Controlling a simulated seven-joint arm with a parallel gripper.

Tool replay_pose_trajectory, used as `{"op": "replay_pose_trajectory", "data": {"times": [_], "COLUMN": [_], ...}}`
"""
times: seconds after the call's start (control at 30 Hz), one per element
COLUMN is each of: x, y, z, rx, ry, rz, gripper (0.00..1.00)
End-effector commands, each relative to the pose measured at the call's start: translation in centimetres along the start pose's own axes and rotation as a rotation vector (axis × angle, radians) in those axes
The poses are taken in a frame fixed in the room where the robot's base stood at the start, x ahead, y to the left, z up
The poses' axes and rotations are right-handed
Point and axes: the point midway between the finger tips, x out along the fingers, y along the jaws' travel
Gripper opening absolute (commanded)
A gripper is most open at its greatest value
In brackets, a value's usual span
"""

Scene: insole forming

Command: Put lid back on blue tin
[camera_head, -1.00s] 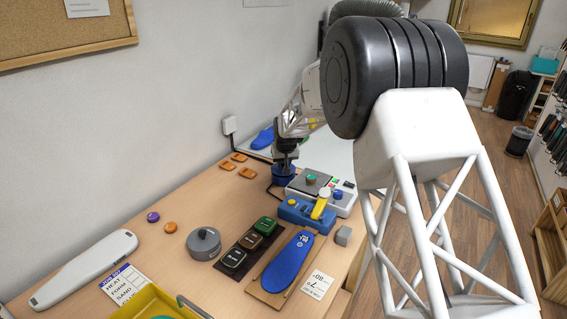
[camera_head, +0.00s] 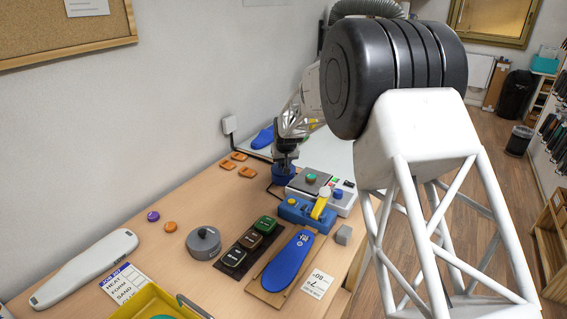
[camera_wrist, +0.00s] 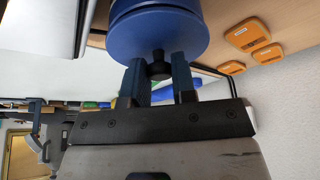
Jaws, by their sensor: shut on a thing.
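The blue tin (camera_head: 283,178) stands on the wood table near the far wall in the head view. The wrist view shows a round blue lid (camera_wrist: 158,38) with a black knob (camera_wrist: 158,68), and a second blue band lies beyond it, likely the tin's body. My gripper (camera_wrist: 158,62) is shut on the lid's knob, with one finger on each side. In the head view my gripper (camera_head: 285,157) is directly above the tin. I cannot tell whether the lid is fully seated on the tin or slightly raised.
Several orange pieces (camera_head: 247,172) lie left of the tin. A grey-white device with buttons (camera_head: 345,203) and a blue block with a yellow lever (camera_head: 296,211) stand close to its right. A grey lidded pot (camera_head: 203,243) and a blue insole (camera_head: 288,260) lie nearer.

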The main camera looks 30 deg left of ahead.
Motion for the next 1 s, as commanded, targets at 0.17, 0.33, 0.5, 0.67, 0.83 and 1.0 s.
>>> {"op": "replay_pose_trajectory", "data": {"times": [0.17, 0.33, 0.5, 0.67, 0.83, 1.0], "x": [0.0, 0.0, 0.0, 0.01, 0.01, 0.01], "y": [0.0, 0.0, 0.0, 0.0, 0.0, 0.0], "z": [0.0, 0.0, 0.0, 0.01, 0.01, 0.0], "rx": [0.0, 0.0, 0.0, 0.0, 0.0, 0.0], "ry": [0.0, 0.0, 0.0, 0.0, 0.0, 0.0], "rz": [0.0, 0.0, 0.0, 0.0, 0.0, 0.0], "gripper": [0.02, 0.43, 0.55, 0.64, 0.8, 0.8]}}
